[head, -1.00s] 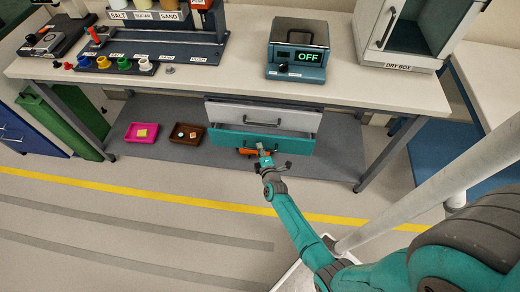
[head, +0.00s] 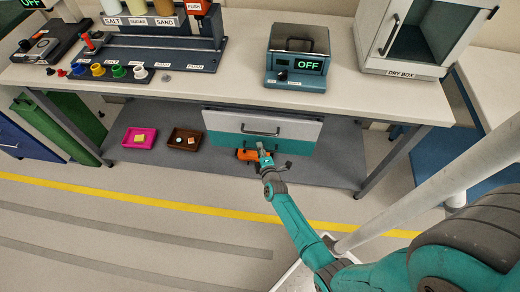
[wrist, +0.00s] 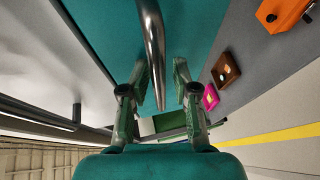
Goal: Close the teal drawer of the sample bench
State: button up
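The teal drawer (head: 222,140) is the lower of two drawers under the sample bench (head: 350,98). Its front looks about flush with the white drawer (head: 225,121) above it; a small gap cannot be ruled out. In the wrist view the teal front (wrist: 205,25) fills the upper middle, and a metal bar handle (wrist: 153,45) reaches down between my fingers. My gripper (head: 264,150) is at the drawer front in the head view. In the wrist view my gripper (wrist: 162,85) has its fingers apart, one on each side of the handle. Contact with it cannot be told.
An orange object (head: 240,155) lies on the lower shelf (head: 330,165) below the drawers. A magenta tray (head: 128,143) and a brown tray (head: 174,143) stand left on that shelf. A bench leg (head: 392,160) stands to the right. The floor in front is clear.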

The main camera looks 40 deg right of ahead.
jog(key=shift+r, duration=0.1)
dwell(0.3)
jog(key=v, duration=1.2)
dwell(0.4)
jog(key=s+a+r+m+t+y, duration=0.1)
jog(key=s+a+r+m+y, duration=0.2)
jog(key=s+a, duration=0.5)
jog(key=s+a+r+m+y, duration=0.2)
jog(key=s+a+r+m, duration=0.2)
jog(key=s+r, duration=0.6)
jog(key=s+a+r+m+y, duration=0.2)
jog(key=s+a+r+m, duration=0.2)
jog(key=s+r, duration=0.7)
notch_tip(320, 180, up, 5)
jog(key=shift+s+a+f+y, duration=0.2)
jog(key=shift+a+y, duration=0.1)
jog(key=shift+a, duration=0.75)
